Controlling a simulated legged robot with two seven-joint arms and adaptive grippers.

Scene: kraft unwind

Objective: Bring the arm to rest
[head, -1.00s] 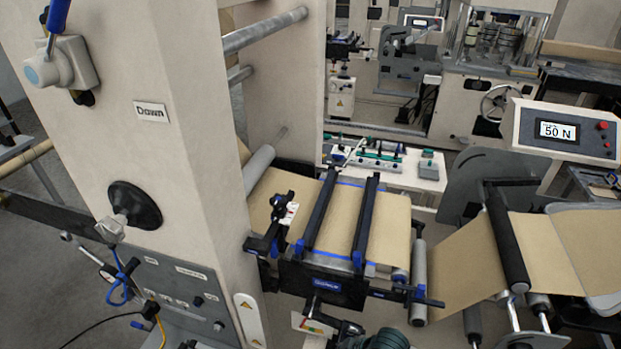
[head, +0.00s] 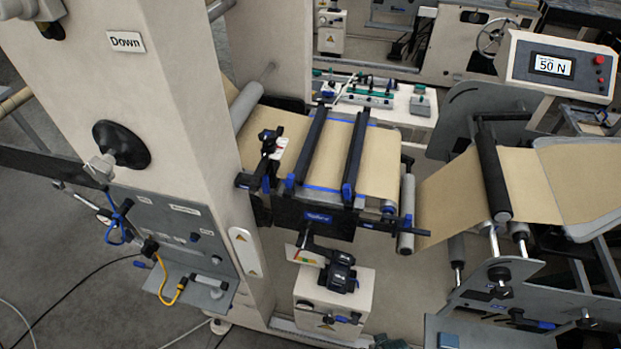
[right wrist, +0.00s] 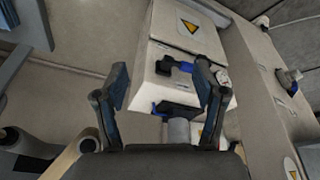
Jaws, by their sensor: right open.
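My right gripper (right wrist: 162,82) shows in the right wrist view with its two dark fingers spread apart. Nothing is held between them. Beyond the fingers is a cream box (right wrist: 185,65) with a yellow warning triangle and a blue-and-black fitting (right wrist: 174,67) on it. I cannot tell the distance between the fingers and this box. No gripper can be made out in the head view, and my left gripper is not in view.
A cream machine column (head: 165,110) stands at left. Brown kraft web (head: 277,135) runs under two black bars (head: 311,145) on a splice table. A control box reading 50 N (head: 553,65) stands at right. A cream box (head: 350,298) stands below the table. A yellow cable (head: 180,290) hangs at lower left.

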